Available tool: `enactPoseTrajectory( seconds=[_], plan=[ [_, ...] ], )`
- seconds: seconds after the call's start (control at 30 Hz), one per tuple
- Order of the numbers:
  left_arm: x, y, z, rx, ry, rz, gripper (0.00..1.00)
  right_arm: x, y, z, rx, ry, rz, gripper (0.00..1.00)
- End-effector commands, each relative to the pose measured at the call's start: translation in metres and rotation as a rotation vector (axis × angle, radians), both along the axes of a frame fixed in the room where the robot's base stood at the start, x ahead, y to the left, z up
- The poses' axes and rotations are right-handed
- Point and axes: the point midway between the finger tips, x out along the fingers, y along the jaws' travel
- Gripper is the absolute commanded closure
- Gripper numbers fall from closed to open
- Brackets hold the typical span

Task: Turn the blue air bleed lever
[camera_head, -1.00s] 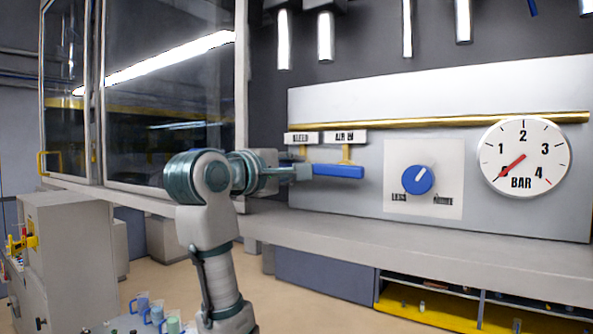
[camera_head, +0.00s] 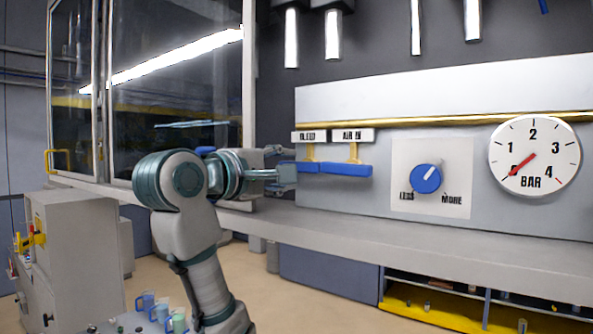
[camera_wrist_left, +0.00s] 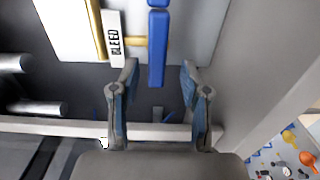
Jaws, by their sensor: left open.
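The blue bleed lever (camera_head: 308,167) sits under the BLEED label (camera_head: 309,136), on a yellow stem. In the head view its left part is hidden behind my left gripper (camera_head: 284,166). In the left wrist view the lever (camera_wrist_left: 157,50) points down between the two open fingers of my left gripper (camera_wrist_left: 157,90), with gaps on both sides. A second blue lever (camera_head: 346,169) hangs under the AIR IN label (camera_head: 352,135), just right of the bleed lever. My right gripper is not in view.
The grey panel carries a blue knob (camera_head: 427,178) marked LESS and MORE and a round BAR gauge (camera_head: 534,157). A grey ledge (camera_head: 420,230) runs below the panel. A glass-fronted cabinet (camera_head: 170,90) stands on the left.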

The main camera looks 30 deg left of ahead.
Motion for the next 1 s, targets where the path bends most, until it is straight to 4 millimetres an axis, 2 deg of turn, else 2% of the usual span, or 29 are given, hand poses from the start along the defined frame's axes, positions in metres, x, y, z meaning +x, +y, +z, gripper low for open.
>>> enactPoseTrajectory(
  seconds=[0.1, 0.33, 0.5, 1.0],
  plan=[
    [-0.029, 0.003, 0.001, 0.000, -0.006, 0.001, 0.54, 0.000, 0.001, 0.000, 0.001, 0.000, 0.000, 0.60],
    [-0.063, 0.007, 0.000, -0.001, 0.000, 0.001, 0.54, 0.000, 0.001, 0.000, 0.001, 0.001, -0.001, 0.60],
    [-0.071, 0.007, -0.001, -0.001, 0.002, 0.001, 0.54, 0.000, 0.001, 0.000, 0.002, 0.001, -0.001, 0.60],
    [-0.071, 0.007, -0.001, -0.001, 0.001, 0.001, 0.54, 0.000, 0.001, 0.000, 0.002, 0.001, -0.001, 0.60]
  ],
)
